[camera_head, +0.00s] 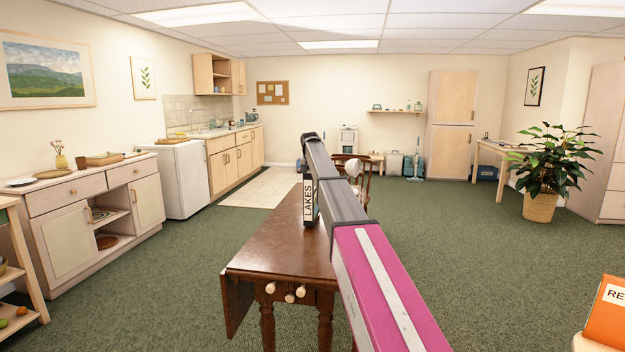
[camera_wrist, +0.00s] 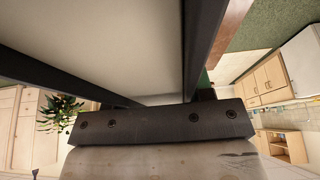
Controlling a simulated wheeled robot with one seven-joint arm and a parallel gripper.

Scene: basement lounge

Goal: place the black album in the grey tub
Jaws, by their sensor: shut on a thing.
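The black album (camera_head: 309,200) is upright near the middle of the head view, with a white spine label reading LAKES. My gripper (camera_head: 312,172) is shut on it, at the far end of my arm over the brown table. My arm hides part of the album. In the wrist view, a broad pale surface between two dark strips fills the upper left, close to the camera; I cannot tell which parts are album and which are fingers. I cannot make out a grey tub for certain. A small grey-green container (camera_head: 393,163) stands by the back wall.
A brown drop-leaf table (camera_head: 262,262) stands ahead, with a chair (camera_head: 352,167) behind it. An orange thing marked RE (camera_head: 608,312) is at the lower right. A low cabinet (camera_head: 70,235) is at left, a potted plant (camera_head: 548,165) at right. Open green carpet lies right of the table.

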